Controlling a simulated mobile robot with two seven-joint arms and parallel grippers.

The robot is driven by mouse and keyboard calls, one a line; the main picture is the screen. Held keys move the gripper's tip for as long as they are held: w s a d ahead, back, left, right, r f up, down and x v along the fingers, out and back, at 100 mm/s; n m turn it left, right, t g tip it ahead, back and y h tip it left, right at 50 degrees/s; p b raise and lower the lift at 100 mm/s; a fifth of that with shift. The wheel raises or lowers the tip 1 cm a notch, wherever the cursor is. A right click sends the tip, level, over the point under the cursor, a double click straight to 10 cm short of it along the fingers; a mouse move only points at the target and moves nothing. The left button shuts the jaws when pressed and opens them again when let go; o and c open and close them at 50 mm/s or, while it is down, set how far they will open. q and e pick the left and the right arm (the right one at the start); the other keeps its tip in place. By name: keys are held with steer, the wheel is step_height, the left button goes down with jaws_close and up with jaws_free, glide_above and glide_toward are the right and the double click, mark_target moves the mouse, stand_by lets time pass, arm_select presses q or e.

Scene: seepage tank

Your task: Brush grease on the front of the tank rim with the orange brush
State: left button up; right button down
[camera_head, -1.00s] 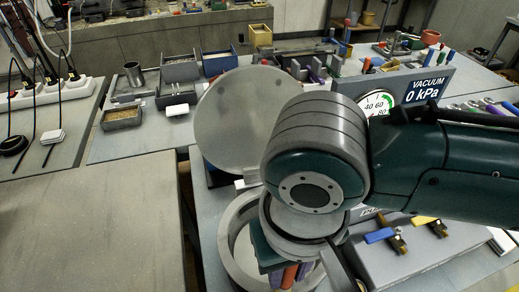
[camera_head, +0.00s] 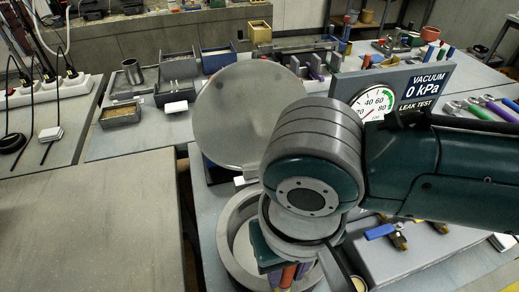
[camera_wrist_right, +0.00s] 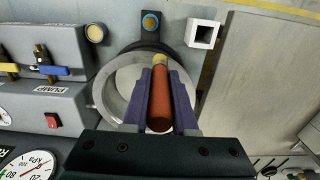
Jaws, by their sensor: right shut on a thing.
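My right gripper (camera_head: 290,278) is shut on the orange brush (camera_head: 287,276), partly hidden by my wrist in the head view. In the right wrist view its purple fingers (camera_wrist_right: 159,76) flank the brush's red-orange handle (camera_wrist_right: 160,105), whose yellowish tip (camera_wrist_right: 158,61) points away from the gripper. The tank's round grey rim (camera_head: 224,245) lies under the gripper; it also shows in the wrist view (camera_wrist_right: 103,93). The tip overlaps the rim's front part there; I cannot tell whether it touches. Grease on the rim cannot be made out. My left gripper is not in view.
The round grey lid (camera_head: 235,112) stands tilted up behind the tank. A panel with blue and yellow valves (camera_head: 385,231) is to the right, below a vacuum display (camera_head: 427,84). A small beige-filled cup (camera_wrist_right: 95,33) lies near the rim. The left table (camera_head: 90,240) is bare.

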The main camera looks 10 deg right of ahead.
stand_by(0.5)
steer(key=shift+p, duration=0.7)
stand_by(0.6)
steer(key=shift+d, duration=0.1)
steer(key=shift+d, duration=0.15)
steer(key=shift+d+p, duration=0.6)
steer(key=shift+d, duration=0.4)
steer(key=shift+d, duration=0.15)
steer(key=shift+w+d+p, duration=0.1)
steer(key=shift+d+p, duration=0.35)
steer(key=shift+d, duration=0.55)
steer(key=shift+a, duration=0.15)
